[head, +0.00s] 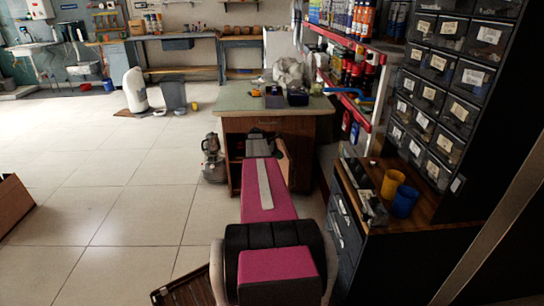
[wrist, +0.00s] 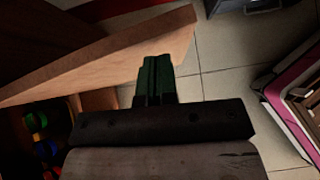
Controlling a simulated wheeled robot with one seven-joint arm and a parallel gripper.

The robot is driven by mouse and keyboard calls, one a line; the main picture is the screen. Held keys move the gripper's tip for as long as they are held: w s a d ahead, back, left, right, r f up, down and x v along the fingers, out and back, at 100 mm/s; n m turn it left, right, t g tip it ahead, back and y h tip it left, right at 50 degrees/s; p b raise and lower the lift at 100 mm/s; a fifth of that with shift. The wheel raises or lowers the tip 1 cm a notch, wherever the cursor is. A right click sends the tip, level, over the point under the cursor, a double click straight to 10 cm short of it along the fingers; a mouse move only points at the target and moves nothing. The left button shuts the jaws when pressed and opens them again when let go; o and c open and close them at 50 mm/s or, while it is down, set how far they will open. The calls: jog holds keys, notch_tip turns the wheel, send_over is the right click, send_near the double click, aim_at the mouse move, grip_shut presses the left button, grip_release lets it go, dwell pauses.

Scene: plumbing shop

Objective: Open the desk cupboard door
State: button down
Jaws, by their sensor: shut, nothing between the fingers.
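The desk (head: 236,125) stands ahead of me with a pale green top and a brown wooden front. Its cupboard door (head: 282,160) stands ajar, swung out on the right of my arm. In the wrist view the door (wrist: 120,55) is a wooden panel crossing the upper left, with the dark cupboard inside at lower left. My gripper (wrist: 156,62) is shut and empty, its fingertips overlapping the door's lower edge in that view. I cannot tell whether they touch it. In the head view my arm mostly hides the gripper, the opening and the door handle.
Coloured items (wrist: 38,130) lie inside the cupboard. A metal pump-like object (head: 213,160) stands on the floor left of the desk. A drawer cabinet with a yellow cup (head: 392,183) and blue cup (head: 405,201) crowds the right.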

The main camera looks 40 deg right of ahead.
dwell(0.3)
jog(key=w+a+r, duration=0.4)
jog(key=a+r, duration=0.2)
jog(key=a, duration=0.4)
jog(key=shift+w+a+r, duration=0.2)
jog(key=shift+r, duration=0.2)
jog(key=s+a+f+m+t+y, duration=0.1)
jog(key=s+a, duration=0.5)
jog(key=a, duration=0.8)
jog(key=s+a+f+m+t+y, duration=0.2)
jog(key=s+a+m+y, duration=0.2)
jog(key=a, duration=1)
jog(key=s+a+f+m+t+y, duration=0.2)
jog(key=s+a+m, duration=0.4)
jog(key=s+a, duration=0.4)
jog(key=a, duration=0.5)
jog(key=shift+s+y, duration=0.25)
jog(key=shift+y, duration=0.15)
